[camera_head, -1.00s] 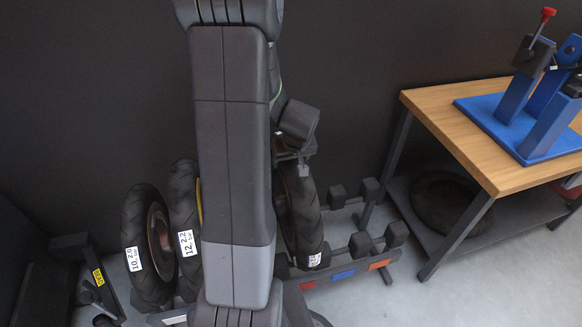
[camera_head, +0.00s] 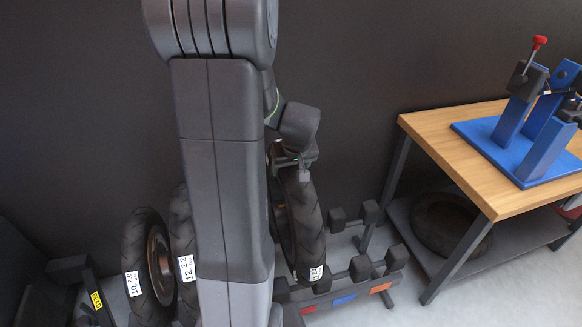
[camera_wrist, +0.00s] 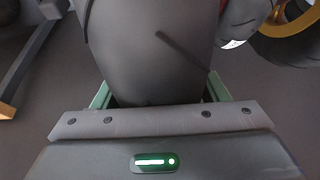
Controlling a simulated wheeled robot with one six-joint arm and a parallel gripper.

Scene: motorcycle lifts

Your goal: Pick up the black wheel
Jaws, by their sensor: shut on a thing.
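The black wheel (camera_head: 309,222) stands nearly upright, slightly tilted, above the right part of a low rack in the head view. It has a treaded tyre and a white label near its bottom. My gripper (camera_head: 296,160) is shut on its upper tyre. In the wrist view the dark tyre (camera_wrist: 150,45) fills the middle, between the green-edged fingers of my gripper (camera_wrist: 157,92). My arm hides part of the rack, and the wheel's lower edge overlaps the rack in view, so the exact gap is unclear.
Two other wheels stand to the left, labelled 10 (camera_head: 137,262) and 12 (camera_head: 180,235). The rack (camera_head: 362,285) has dark rollers and coloured tags. A wooden-top table (camera_head: 440,130) with a blue stand (camera_head: 480,138) is at right; a tyre (camera_head: 440,225) lies on its lower shelf.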

